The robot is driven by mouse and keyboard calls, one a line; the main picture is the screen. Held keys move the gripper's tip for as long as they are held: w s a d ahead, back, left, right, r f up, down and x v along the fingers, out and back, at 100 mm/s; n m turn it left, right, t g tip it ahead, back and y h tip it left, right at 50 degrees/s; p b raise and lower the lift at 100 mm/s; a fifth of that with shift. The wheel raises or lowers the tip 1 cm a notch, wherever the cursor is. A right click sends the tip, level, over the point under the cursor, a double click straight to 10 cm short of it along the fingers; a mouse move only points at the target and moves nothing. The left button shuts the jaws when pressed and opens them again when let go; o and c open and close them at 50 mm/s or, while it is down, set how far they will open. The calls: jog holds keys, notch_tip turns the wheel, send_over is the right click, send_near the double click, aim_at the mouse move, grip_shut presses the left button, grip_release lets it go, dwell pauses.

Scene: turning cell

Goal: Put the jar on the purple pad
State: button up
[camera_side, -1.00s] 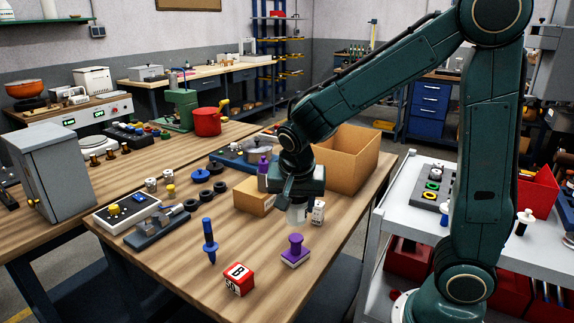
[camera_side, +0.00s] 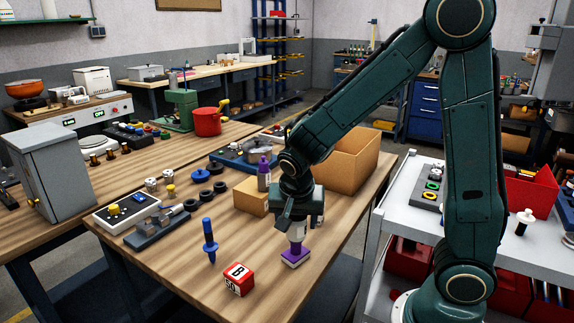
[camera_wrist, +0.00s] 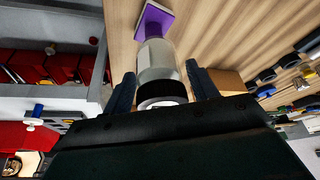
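The jar (camera_side: 297,233) is pale and clear-walled, upright below my gripper (camera_side: 297,220) in the side view. In the wrist view the jar (camera_wrist: 156,62) shows a dark band and stands between the two blue fingers of my gripper (camera_wrist: 160,72), which is shut on it. The purple pad (camera_side: 295,260) lies on the wooden table directly under the jar. In the wrist view the pad (camera_wrist: 152,17) shows just beyond the jar's far end. I cannot tell whether the jar's bottom touches it.
A red-and-white block (camera_side: 239,279) and a blue-handled tool (camera_side: 210,243) stand left of the pad. The table front is clear.

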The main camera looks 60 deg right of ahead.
jog(key=shift+o, duration=0.5)
jog(key=shift+r, duration=0.1)
jog(key=shift+s+a+r, duration=0.1)
jog(key=shift+a+r, duration=0.1)
jog(key=shift+r, duration=0.5)
jog(key=v, duration=1)
jog(key=shift+r, duration=0.35)
jog(key=shift+s+a, duration=0.1)
jog(key=s+r+n+t+y, duration=0.2)
jog(key=s+n+t+y, duration=0.1)
jog(key=s+n, duration=0.9)
jog(key=shift+s+a+r+n+y, duration=0.3)
jog(key=shift+s+a+r+y, duration=0.15)
jog(key=shift+s, duration=0.25)
